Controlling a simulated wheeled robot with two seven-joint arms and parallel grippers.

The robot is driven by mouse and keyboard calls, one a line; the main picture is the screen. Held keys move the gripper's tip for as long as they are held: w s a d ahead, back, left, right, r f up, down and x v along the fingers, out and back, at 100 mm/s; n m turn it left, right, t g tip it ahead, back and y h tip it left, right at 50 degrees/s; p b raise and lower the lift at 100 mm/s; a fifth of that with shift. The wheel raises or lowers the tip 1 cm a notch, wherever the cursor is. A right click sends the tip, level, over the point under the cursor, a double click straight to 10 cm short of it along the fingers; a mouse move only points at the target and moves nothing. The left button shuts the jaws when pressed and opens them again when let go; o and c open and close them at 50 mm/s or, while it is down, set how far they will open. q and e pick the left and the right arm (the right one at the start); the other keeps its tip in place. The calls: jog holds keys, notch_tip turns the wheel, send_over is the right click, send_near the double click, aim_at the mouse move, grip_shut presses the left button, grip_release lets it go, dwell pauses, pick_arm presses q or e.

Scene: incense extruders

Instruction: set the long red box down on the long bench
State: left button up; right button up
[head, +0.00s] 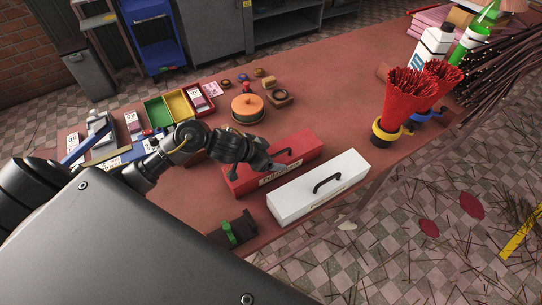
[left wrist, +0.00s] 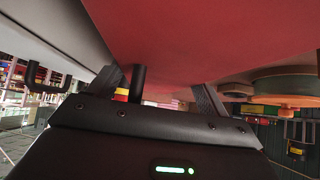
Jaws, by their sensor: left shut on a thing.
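The long red box (head: 300,148) has a label on its front and a dark handle on its lid. It is at the near part of the long reddish-brown bench (head: 330,95), beside a white box. I cannot tell whether its underside touches the bench. My left gripper (head: 273,165) is at the lid and shut on the red box; the exact grip is partly hidden. In the left wrist view the red box (left wrist: 200,40) fills the upper middle, and a dark post, apparently its handle, shows near the fingers (left wrist: 160,88). My right gripper is not in view.
The white box (head: 320,188) with a black handle lies close along the red box's near side. A round orange-lidded container (head: 247,108) and colored trays (head: 178,104) stand farther left. Red incense bundles (head: 405,100) stand at right. The bench's middle is clear.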

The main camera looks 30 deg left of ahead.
pick_arm(q)
jog(key=o, duration=1.7)
jog(key=shift+o, duration=0.2)
jog(key=shift+s+a+r, duration=0.15)
jog(key=shift+s+r, duration=0.1)
jog(key=shift+r, duration=0.2)
jog(key=p+v, duration=0.2)
jog(key=v, duration=0.9)
jog(key=shift+s, duration=0.1)
